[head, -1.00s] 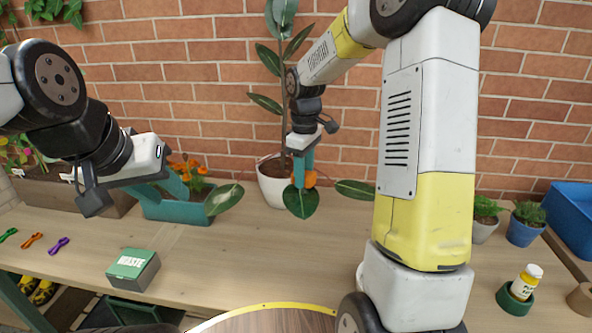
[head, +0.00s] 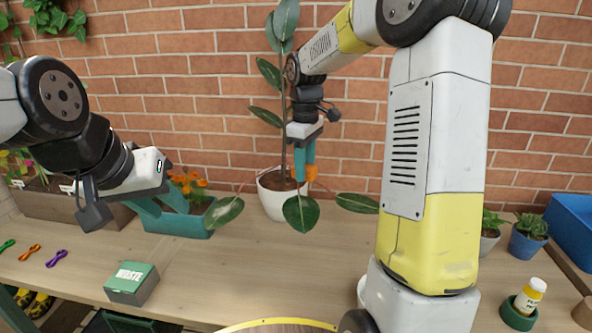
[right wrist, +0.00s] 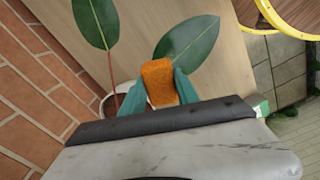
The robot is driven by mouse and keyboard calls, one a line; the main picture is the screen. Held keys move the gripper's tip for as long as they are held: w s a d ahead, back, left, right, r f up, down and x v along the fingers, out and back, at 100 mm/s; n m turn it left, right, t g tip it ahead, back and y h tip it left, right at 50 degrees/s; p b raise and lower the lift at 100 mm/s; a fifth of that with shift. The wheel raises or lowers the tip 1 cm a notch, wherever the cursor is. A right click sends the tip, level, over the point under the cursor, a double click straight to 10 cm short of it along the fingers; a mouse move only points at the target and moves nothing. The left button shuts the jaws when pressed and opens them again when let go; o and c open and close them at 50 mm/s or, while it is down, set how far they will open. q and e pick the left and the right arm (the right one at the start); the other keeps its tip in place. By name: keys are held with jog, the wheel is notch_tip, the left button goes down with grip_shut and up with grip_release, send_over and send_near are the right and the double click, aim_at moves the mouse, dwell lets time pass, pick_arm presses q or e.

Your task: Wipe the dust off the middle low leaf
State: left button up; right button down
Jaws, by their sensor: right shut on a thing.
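The potted plant stands in a white pot (head: 275,198). Its middle low leaf (head: 301,213) hangs in front of the pot; a dark green leaf (right wrist: 187,45) lies just beyond the sponge in the right wrist view. Any dust on it is too faint to tell. My right gripper (head: 306,178) is shut on an orange sponge (right wrist: 158,82), which also shows in the head view (head: 312,172), above the middle low leaf and apart from it. My left gripper (head: 174,214) is open and empty, in front of the teal planter.
Left (head: 224,211) and right low leaves (head: 357,203) flank the middle one. The teal planter (head: 205,226) holds orange flowers. Small pots and a bottle (head: 530,295) are at right. The table's middle is clear.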

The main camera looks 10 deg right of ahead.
jog(key=shift+r, duration=1.5)
jog(key=shift+s, duration=0.1)
